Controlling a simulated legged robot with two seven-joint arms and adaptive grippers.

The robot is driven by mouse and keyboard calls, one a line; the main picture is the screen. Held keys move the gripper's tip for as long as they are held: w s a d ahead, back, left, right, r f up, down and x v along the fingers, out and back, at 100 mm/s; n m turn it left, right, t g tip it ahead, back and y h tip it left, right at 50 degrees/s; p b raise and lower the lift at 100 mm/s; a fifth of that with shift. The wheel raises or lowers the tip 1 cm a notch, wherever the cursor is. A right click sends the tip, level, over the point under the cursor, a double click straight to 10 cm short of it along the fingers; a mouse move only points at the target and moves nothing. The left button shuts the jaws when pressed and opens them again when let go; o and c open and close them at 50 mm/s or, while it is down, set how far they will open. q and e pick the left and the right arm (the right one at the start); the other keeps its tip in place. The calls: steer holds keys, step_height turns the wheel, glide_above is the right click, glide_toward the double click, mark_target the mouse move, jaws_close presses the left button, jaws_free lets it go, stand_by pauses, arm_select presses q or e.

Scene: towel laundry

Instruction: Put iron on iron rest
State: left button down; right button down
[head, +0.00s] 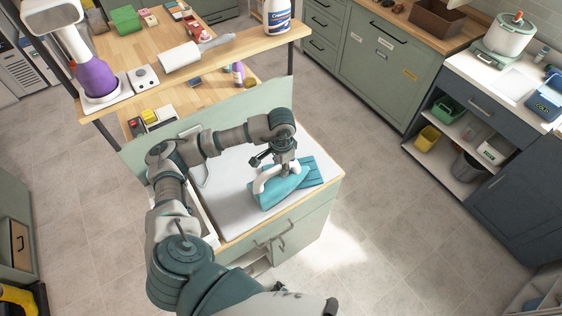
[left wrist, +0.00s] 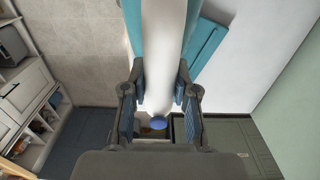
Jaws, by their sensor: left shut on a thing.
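The iron (head: 278,190) has a teal body and a white handle. It is on or just above the white top of the green cabinet (head: 231,177); I cannot tell which. My left gripper (head: 277,164) is over it, shut on the white handle. In the left wrist view the handle (left wrist: 163,45) runs between the two fingers of my left gripper (left wrist: 163,100). A flat teal ribbed piece (head: 313,172) lies beside the iron; it also shows in the left wrist view (left wrist: 207,42). I cannot tell whether it is the iron rest or cloth. My right gripper is not in view.
A green upright panel (head: 285,95) closes the cabinet's far side. Behind it stands a wooden shelf unit with a purple-and-white appliance (head: 95,78) and a detergent bottle (head: 278,16). White top is bare left of the iron. Tiled floor lies open at the right.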

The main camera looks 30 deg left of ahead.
arm_select(q)
steer(key=shift+a+f, duration=0.1)
steer(key=shift+f, duration=0.25)
steer(key=shift+f+b, duration=0.2)
steer(key=shift+b, duration=0.3)
steer(key=c, duration=0.9)
jaws_free()
steer(key=shift+s, duration=0.1)
steer(key=shift+r+p, duration=0.25)
steer(key=shift+p, duration=0.15)
step_height(320, 180, up, 12)
steer(key=shift+r+b, duration=0.1)
steer(key=shift+b, duration=0.35)
